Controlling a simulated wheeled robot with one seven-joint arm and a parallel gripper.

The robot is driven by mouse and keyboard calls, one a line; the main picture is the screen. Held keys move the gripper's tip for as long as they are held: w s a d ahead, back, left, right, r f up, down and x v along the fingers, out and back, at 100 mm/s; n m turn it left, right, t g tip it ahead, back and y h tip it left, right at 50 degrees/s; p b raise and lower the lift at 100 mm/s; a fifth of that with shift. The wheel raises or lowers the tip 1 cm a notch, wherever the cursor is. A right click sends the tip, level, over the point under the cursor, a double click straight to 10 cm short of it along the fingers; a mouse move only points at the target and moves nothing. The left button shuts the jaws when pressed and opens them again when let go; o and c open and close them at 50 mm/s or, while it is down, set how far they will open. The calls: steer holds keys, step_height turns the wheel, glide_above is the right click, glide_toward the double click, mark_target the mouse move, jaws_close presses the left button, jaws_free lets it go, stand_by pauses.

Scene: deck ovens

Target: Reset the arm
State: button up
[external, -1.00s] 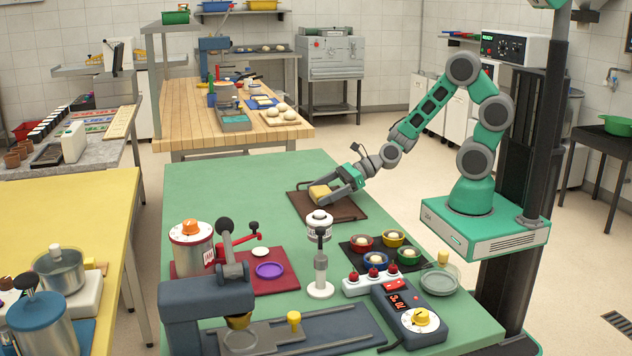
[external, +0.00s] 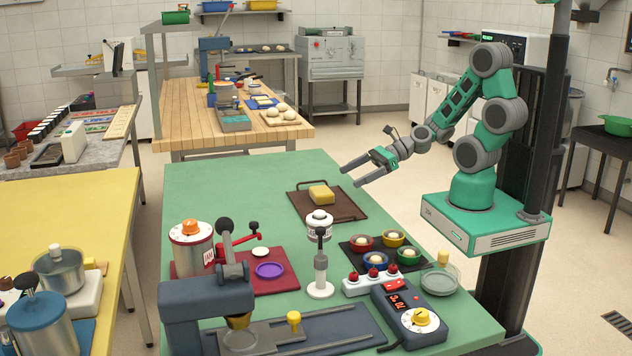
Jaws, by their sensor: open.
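My gripper (external: 349,177) is open and empty in the external view. It hangs in the air above the right side of a brown tray (external: 345,208), its fingers pointing left and slightly down. The arm is bent up and back toward its base at the right. A yellow block (external: 321,195) lies on the brown tray, apart from the fingers.
On the green table (external: 235,195), a dark mat (external: 347,247) with several small bowls, a white stand (external: 320,275), a red mat (external: 287,284) and a grey press (external: 205,305) stand nearer the camera. The table's far left part is clear.

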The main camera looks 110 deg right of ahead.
stand_by(0.4)
